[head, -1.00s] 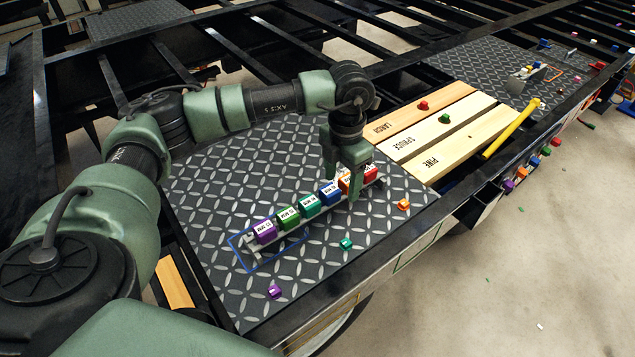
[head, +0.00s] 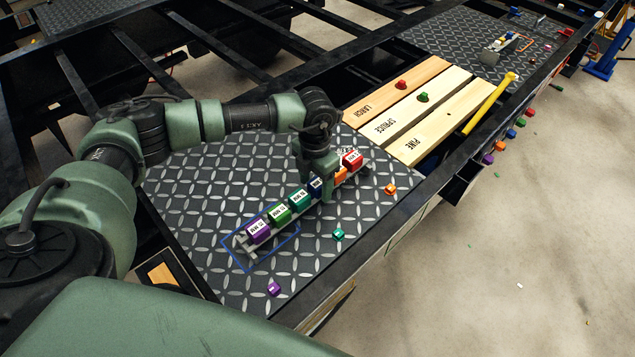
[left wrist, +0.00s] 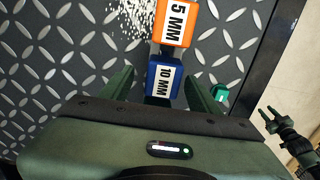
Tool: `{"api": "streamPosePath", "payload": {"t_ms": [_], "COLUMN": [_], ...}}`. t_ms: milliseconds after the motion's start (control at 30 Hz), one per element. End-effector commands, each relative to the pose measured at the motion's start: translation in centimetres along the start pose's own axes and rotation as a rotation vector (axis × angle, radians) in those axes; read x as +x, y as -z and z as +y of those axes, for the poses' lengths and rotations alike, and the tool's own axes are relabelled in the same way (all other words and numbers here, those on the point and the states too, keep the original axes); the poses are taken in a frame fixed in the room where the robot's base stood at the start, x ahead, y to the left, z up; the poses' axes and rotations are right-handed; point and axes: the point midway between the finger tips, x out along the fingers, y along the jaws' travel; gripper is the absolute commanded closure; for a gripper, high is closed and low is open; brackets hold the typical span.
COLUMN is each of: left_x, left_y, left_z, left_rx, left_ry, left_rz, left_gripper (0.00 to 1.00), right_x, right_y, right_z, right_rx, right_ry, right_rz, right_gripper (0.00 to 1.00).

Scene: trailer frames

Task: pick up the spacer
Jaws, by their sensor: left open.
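Labelled spacer blocks sit in a row on a grey rail (head: 243,247). They are purple (head: 258,231), green (head: 279,214), teal (head: 299,197), blue (head: 315,187), orange (head: 340,175) and red (head: 352,160). My left gripper (head: 322,192) points down over the row at the blue block and partly hides it. In the left wrist view the blue block, marked 10 MM (left wrist: 163,78), lies between the open fingers (left wrist: 163,88), with gaps on both sides. The orange block there reads 5 MM (left wrist: 175,22).
Loose small pieces lie on the tread plate (head: 200,190): orange (head: 390,189), teal (head: 338,234) and purple (head: 274,288). A blue outline (head: 246,268) surrounds the rail's near end. Marked boards (head: 400,95) and a yellow bar (head: 490,102) lie beyond. The plate's right side drops to the floor.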

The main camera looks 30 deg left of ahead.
Motion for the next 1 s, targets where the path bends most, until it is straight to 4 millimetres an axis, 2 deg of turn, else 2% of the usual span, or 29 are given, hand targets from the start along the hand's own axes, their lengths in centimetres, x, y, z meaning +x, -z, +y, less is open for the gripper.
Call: {"api": "streamPosePath", "payload": {"t_ms": [167,200,400,433,767,1000], "left_x": [0.1,0.1,0.0,0.0,-0.3,-2.9], "left_y": [-0.1,-0.1,-0.1,-0.1,-0.1,-0.2], "left_z": [-0.1,-0.1,-0.1,-0.1,0.0,0.0], "left_rx": [0.001,0.001,0.001,0.001,0.001,0.003], "left_ry": [0.001,0.001,0.001,0.001,0.001,0.0], "left_rz": [-0.001,-0.001,-0.002,-0.002,-0.003,-0.006], "left_gripper": [0.38,0.41,0.97,1.0,1.0,1.0], "right_x": [0.1,0.1,0.1,0.1,0.2,1.2], "right_y": [0.3,0.3,0.2,0.2,0.1,0.1], "right_z": [-1.3,-1.4,-1.1,-1.1,-0.5,-0.3], "right_rx": [0.004,0.004,0.002,0.001,-0.002,-0.002], "right_ry": [0.015,0.016,0.013,0.012,0.005,0.004], "right_rz": [0.003,0.003,0.003,0.003,0.002,0.002], "right_gripper": [0.64,0.64,0.64,0.64,0.64,0.64]}}
